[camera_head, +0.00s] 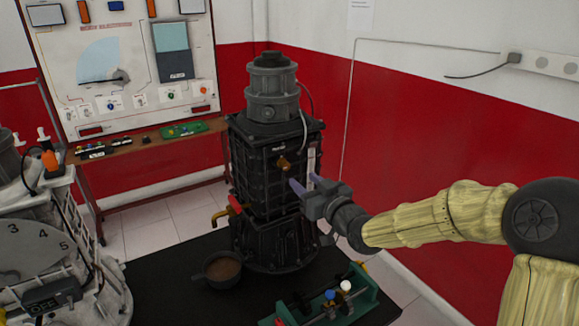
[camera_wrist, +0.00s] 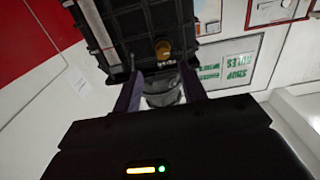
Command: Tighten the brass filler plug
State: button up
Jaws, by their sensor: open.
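The brass filler plug (camera_head: 284,163) sticks out of the upper front face of the dark engine unit (camera_head: 262,190). It also shows in the wrist view (camera_wrist: 163,50), just beyond and between the fingertips. My gripper (camera_head: 304,185) is open and empty, a little to the right of and below the plug in the head view. Its two purple fingers (camera_wrist: 158,82) point toward the unit and appear apart from the plug. How far the plug is screwed in cannot be told.
A red-handled valve (camera_head: 235,204) juts from the unit's left side. A brown-filled cup (camera_head: 222,268) and a green fixture (camera_head: 335,300) stand on the black bench top (camera_head: 175,270). A grey machine (camera_head: 40,235) is at left; a whiteboard (camera_head: 125,50) stands behind.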

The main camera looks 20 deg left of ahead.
aim_at(287, 168)
jog(key=x, duration=0.2)
jog(key=p+x, duration=0.1)
jog(key=x, duration=0.4)
jog(key=shift+s+a+r+p, duration=0.1)
jog(key=shift+s+a+p, duration=0.2)
jog(key=shift+w+a, duration=0.3)
jog(key=shift+w, duration=0.2)
grip_shut()
